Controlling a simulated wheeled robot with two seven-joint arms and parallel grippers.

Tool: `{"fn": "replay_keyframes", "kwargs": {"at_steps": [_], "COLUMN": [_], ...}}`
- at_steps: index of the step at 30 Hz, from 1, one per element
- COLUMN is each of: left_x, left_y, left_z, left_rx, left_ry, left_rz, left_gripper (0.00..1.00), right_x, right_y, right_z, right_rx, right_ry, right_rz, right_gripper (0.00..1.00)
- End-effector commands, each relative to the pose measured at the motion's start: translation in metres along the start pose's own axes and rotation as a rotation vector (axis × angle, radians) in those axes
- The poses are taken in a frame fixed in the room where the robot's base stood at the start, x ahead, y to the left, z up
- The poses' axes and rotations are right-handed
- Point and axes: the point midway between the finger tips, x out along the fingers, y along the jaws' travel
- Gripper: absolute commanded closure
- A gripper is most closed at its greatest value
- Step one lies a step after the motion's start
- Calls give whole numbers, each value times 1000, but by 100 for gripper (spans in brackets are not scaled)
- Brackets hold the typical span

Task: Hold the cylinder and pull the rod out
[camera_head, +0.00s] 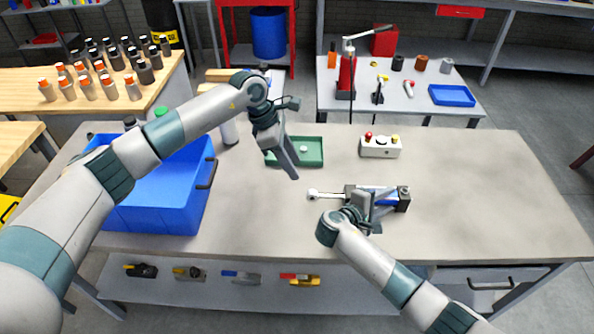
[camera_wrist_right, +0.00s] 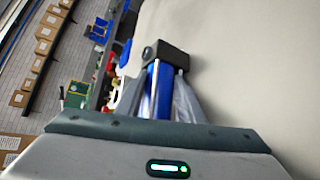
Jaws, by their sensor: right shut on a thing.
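The cylinder (camera_head: 391,198) lies on the table right of centre, with a blue body, dark end blocks and a silver rod (camera_head: 328,196) pointing left to a round eye end. In the right wrist view its blue body (camera_wrist_right: 157,90) and black end block (camera_wrist_right: 168,56) show between the fingers. My right gripper (camera_head: 369,203) is shut on the cylinder's body, hiding part of it. My left gripper (camera_head: 292,172) hangs above the table, up and left of the rod's eye end, apart from it. Its fingers overlap in the view, so their opening cannot be told.
A blue bin (camera_head: 150,217) stands at the left of the table, partly behind my left arm. A green tray (camera_head: 310,157) and a white button box (camera_head: 380,149) sit behind the cylinder. The table's right side (camera_head: 490,185) is clear.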

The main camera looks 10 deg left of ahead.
Motion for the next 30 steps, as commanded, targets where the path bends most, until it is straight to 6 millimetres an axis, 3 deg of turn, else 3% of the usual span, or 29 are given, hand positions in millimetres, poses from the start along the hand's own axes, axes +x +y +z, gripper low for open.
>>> {"fn": "replay_keyframes", "kwargs": {"at_steps": [14,15,17,30], "left_x": [-5,-5,-5,-5], "left_y": [0,0,0,0], "left_z": [-1,-1,-1,-1], "left_rx": [-1,-1,-1,0], "left_ry": [1,1,1,1], "left_rz": [0,0,0,0], "left_gripper": [61,61,61,61], "right_x": [1,1,1,0], "right_y": [-2,-2,-2,-5], "right_z": [1,1,1,0], "right_rx": [-2,-2,-2,-5], "right_ry": [-3,-3,-2,-1], "right_rz": [-2,-2,-2,-8], "right_gripper": [100,61,46,44]}}
